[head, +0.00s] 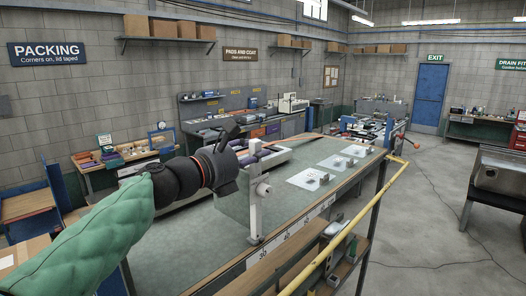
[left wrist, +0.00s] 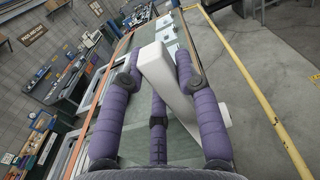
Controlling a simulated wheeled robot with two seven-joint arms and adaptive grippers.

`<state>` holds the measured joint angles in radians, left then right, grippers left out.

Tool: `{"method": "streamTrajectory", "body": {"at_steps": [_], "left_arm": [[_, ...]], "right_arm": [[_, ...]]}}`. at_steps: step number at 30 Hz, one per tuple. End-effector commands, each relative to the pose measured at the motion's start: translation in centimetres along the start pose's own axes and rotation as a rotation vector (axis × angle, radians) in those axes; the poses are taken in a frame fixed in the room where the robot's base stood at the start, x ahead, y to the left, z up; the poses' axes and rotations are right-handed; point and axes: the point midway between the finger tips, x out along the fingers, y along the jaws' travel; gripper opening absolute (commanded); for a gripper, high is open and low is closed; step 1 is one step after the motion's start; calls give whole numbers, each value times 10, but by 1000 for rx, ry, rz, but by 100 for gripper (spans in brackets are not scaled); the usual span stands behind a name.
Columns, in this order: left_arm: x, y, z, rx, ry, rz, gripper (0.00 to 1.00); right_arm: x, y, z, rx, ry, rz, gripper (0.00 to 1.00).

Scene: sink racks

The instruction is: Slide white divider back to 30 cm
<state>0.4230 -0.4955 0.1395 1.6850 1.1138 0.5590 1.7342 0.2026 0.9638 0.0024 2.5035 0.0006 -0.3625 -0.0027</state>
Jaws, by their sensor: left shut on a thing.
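The white divider (head: 255,215) stands upright at the table's front edge, its foot close to the 30 mark on the scale strip (head: 290,234). A greenish see-through panel (head: 232,207) appears to extend from the post over the table. My right gripper is out of view.
White sheets with small grey parts (head: 312,178) lie farther along the green table top (head: 190,240). A yellow rail (head: 345,232) runs along the front, above a lower shelf with items (head: 340,262). Workbenches stand behind.

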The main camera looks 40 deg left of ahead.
Motion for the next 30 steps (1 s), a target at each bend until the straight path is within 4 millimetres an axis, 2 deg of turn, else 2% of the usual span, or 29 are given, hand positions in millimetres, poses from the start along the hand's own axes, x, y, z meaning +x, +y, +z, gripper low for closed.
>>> {"method": "streamTrajectory", "body": {"at_steps": [1, 10, 11, 13, 14, 25, 30], "left_arm": [[0, -1, -5, -2, 8, -3, 0], [0, -1, -6, -2, 11, -5, 0], [0, -1, -6, -2, 11, -5, 35], [0, -1, -6, -1, 10, -5, 54], [0, -1, -5, -1, 10, -5, 57], [-4, 0, -2, 0, 4, -1, 57], [-24, 1, -1, 2, 3, 3, 57]], "right_arm": [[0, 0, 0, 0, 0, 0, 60], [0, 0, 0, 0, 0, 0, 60], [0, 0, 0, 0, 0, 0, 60], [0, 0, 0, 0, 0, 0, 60], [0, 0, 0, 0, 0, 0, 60], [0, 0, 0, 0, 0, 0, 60], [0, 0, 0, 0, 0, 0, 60]]}}
